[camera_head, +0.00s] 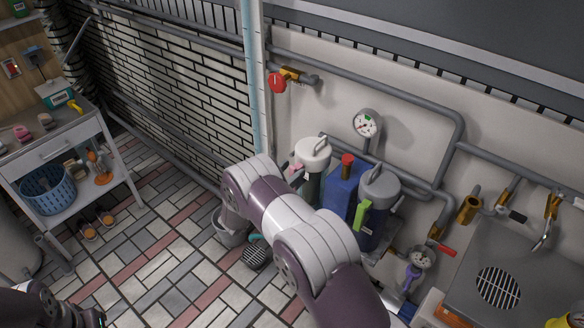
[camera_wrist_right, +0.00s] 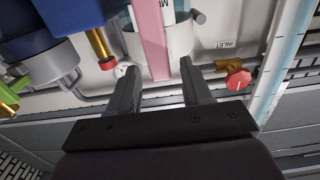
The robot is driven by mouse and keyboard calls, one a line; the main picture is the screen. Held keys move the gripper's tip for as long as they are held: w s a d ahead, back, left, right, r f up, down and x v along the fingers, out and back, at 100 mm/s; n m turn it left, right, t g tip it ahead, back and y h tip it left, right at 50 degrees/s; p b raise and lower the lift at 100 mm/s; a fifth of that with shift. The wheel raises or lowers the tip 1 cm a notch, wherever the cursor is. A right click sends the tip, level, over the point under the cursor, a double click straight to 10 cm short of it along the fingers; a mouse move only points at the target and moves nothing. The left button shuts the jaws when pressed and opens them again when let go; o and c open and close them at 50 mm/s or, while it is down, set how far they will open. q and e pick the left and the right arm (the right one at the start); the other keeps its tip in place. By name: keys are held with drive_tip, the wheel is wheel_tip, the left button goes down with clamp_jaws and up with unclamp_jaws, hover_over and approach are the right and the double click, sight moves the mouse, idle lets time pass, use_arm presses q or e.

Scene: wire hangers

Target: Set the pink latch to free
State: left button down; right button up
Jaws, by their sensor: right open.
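The pink latch (camera_wrist_right: 152,40) is a long flat bar against the white housing in the right wrist view. In the head view a small bit of the pink latch (camera_head: 297,167) shows beside the white-capped canister (camera_head: 313,150). My right gripper (camera_wrist_right: 158,72) is open, its two fingers on either side of the latch's line in the picture. I cannot tell whether they touch it. In the head view my right arm hides that gripper and the canister's lower part. My left gripper is not in view; only part of my left arm shows at the lower left.
A blue canister (camera_head: 342,190) and a grey-capped canister with a green latch (camera_head: 362,214) stand to the right. A red valve knob (camera_wrist_right: 239,80) by the inlet label is close to my right finger. A gauge (camera_head: 367,123) and pipes run along the wall.

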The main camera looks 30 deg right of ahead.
drive_tip(key=shift+x, duration=0.9)
clamp_jaws()
